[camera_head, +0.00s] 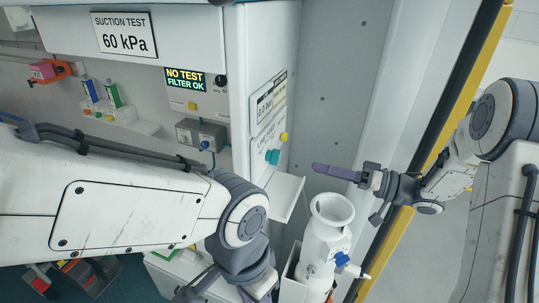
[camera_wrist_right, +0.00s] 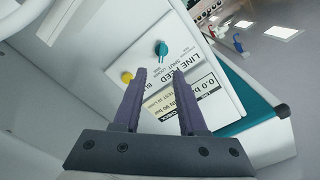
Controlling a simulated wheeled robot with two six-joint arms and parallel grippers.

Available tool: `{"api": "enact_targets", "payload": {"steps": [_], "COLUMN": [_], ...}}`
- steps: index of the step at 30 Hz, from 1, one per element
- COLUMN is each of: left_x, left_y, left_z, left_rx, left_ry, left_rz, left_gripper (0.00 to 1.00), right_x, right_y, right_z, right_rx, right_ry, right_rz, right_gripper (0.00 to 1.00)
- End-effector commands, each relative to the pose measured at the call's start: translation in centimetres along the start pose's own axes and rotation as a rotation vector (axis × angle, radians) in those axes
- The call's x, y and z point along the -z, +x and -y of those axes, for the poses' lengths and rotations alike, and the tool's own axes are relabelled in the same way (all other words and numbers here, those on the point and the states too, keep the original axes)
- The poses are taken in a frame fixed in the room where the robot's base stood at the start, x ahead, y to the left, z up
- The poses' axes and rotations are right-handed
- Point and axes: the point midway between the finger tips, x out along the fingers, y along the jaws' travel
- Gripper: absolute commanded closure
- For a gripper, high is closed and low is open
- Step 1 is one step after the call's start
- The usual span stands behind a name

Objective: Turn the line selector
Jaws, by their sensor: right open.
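The line selector is a teal knob (camera_head: 272,156) on a white LINE FEED panel (camera_head: 267,125) at the side of the white cabinet. In the right wrist view the teal knob (camera_wrist_right: 161,48) lies beyond the fingertips, with the panel (camera_wrist_right: 170,68) around it. My right gripper (camera_head: 316,167) points left towards the panel and stands apart from the knob. In the right wrist view its two purple fingers (camera_wrist_right: 161,76) are spread with nothing between them. My left arm covers the lower left; its gripper end is at the bottom edge, and its fingers are not clear.
A yellow button (camera_head: 283,137) sits close above the knob. A white shelf (camera_head: 286,195) juts out below the panel. A white canister with a funnel top (camera_head: 330,230) stands below my right gripper. A yellow-edged post (camera_head: 440,140) rises behind my right arm.

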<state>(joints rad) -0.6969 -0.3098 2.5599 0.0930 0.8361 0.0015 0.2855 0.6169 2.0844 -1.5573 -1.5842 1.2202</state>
Motion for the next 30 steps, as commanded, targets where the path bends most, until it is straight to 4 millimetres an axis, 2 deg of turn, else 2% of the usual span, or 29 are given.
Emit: {"api": "enact_targets", "payload": {"steps": [5, 12, 18, 24, 30], "left_x": [0.0, 0.1, 0.2, 0.2, 0.2], "left_y": [-0.7, -2.3, -3.3, -3.6, -3.6], "left_z": [-0.1, -0.2, -0.2, -0.3, -0.3], "left_rx": [0.0, 0.0, 0.0, 0.0, 0.0], "left_ry": [0.0, -0.001, -0.001, -0.001, -0.001], "left_rz": [0.0, 0.0, 0.0, 0.0, 0.0], "left_gripper": [0.59, 0.59, 0.59, 0.59, 0.59], "right_x": [0.0, 0.0, 0.0, -0.1, -0.1], "right_y": [1.2, 5.8, 8.8, 10.2, 10.3], "right_z": [0.4, 0.7, 0.6, 0.5, 0.4], "right_rx": [0.023, 0.023, 0.02, 0.018, 0.017], "right_ry": [0.015, 0.016, 0.014, 0.014, 0.013], "right_rz": [0.005, 0.007, 0.004, 0.003, 0.002], "right_gripper": [0.59, 0.59, 0.59, 0.59, 0.59]}}
